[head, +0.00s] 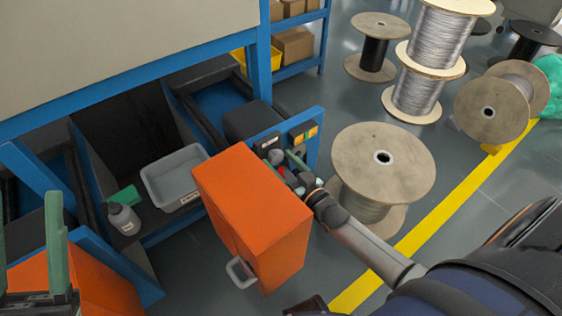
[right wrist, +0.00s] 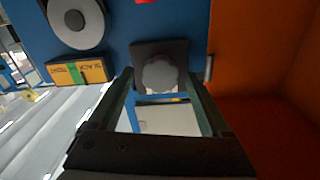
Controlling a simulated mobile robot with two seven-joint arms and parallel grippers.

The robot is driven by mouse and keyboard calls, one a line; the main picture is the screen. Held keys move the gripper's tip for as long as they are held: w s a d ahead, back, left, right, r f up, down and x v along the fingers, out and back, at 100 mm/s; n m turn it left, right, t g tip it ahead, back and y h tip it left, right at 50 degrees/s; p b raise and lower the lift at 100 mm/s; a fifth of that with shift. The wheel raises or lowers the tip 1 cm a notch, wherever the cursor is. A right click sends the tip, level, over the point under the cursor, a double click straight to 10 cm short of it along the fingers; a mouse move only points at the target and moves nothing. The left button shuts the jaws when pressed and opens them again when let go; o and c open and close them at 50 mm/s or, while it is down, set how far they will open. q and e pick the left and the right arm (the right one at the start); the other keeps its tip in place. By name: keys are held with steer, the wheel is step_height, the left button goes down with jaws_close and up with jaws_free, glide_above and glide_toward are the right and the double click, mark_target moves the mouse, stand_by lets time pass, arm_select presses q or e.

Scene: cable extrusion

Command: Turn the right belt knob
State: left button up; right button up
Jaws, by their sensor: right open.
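The belt knob is a grey, scalloped knob on a dark square plate; it shows in the right wrist view (right wrist: 160,73) and small in the head view (head: 275,156). The plate is fixed to a blue panel. My right gripper (head: 287,165) is open and faces the knob. In the right wrist view its two fingertips (right wrist: 160,78) stand on either side of the knob, with gaps visible; contact cannot be told. My left gripper (head: 30,235) is at the lower left of the head view, its green fingers apart and empty, far from the knob.
An orange box-like part (head: 252,215) with a grey handle stands close to my right gripper; an orange wall (right wrist: 265,75) rises right of the knob. A yellow label (right wrist: 80,71) and round grey disc (right wrist: 75,20) are left of it. A cable spool (head: 383,160) stands nearby.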

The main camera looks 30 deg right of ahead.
arm_select(q)
steer(key=shift+w+a+f+n+y+p, duration=0.15)
steer(key=shift+w+f+n+y+p, duration=0.2)
steer(key=shift+w+n+y+p, duration=0.35)
steer(key=shift+w+a+f+n+y+p, duration=0.1)
steer(key=shift+w+f+n+y+p, duration=0.35)
steer(key=shift+y, duration=0.45)
steer(key=shift+w+a+f+n+y+p, duration=0.15)
steer(key=shift+w+f+n+y+p, duration=0.15)
steer(key=shift+w+n+y+p, duration=0.35)
arm_select(e)
steer(key=s+d, duration=0.1)
steer(key=s, duration=1.1)
steer(key=shift+s+d, duration=0.2)
steer(key=shift+d, duration=0.2)
steer(key=shift+s, duration=0.1)
